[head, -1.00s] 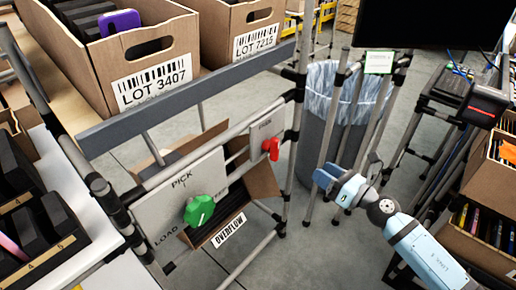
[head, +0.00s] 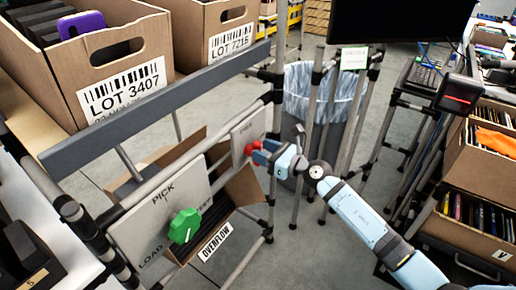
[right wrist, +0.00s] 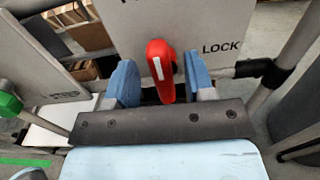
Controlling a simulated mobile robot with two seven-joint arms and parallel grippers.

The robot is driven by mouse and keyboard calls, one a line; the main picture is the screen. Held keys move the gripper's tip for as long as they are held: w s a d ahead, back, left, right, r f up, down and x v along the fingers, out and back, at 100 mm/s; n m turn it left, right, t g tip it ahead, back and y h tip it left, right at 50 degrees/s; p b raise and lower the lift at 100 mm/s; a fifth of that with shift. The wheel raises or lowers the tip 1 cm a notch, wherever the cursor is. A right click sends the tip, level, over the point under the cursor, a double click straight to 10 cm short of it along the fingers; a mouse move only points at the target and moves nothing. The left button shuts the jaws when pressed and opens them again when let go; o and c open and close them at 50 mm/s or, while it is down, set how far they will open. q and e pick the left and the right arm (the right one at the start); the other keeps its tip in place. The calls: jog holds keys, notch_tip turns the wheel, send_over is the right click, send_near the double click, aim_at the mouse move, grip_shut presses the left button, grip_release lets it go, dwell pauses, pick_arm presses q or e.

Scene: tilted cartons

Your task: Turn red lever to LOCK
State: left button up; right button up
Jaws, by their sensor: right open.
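The red lever (head: 252,148) is on a pale panel (head: 247,132) on the pipe frame. In the right wrist view the red lever (right wrist: 161,68) stands nearly upright, with a white mark near its top. The word LOCK is printed on the panel (right wrist: 208,22), to the right of the lever. My right gripper (head: 264,152) is at the lever. Its blue fingers (right wrist: 160,82) are open, one on each side of the lever, with a gap visible on the left. Contact on the right side is unclear. My left gripper is not in view.
A green knob (head: 185,226) sits on the larger panel (head: 150,215) marked PICK and LOAD. An OVERFLOW carton (head: 240,195) is tilted below the panels. A lined bin (head: 300,90) and pipe posts stand behind my right arm. Cartons (head: 125,75) are on the upper left shelf.

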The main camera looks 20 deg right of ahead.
jog(key=shift+x, duration=1.15)
jog(key=c, duration=0.7)
jog(key=shift+c, duration=0.2)
